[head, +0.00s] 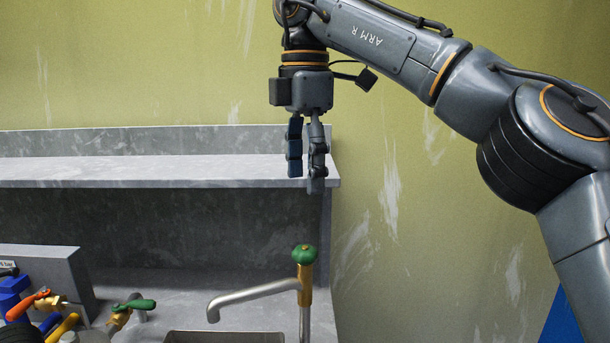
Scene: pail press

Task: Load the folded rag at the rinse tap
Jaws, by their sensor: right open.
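A tap (257,292) with a green knob, a brass body and a long grey spout pointing left stands at the lower middle. I cannot tell from a label whether it is the rinse tap. I see no folded rag in this view. My right gripper (306,182) points down, open and empty, in front of the right end of the shelf and above the tap in the picture. Its two fingers look close together from this side. My left gripper is not in view.
A grey shelf (150,171) runs along the olive wall. A basin rim (222,337) shows below the spout. Green-handled (134,304) and orange-handled (28,304) valves crowd the lower left beside a grey box (50,268). The wall right of the shelf is bare.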

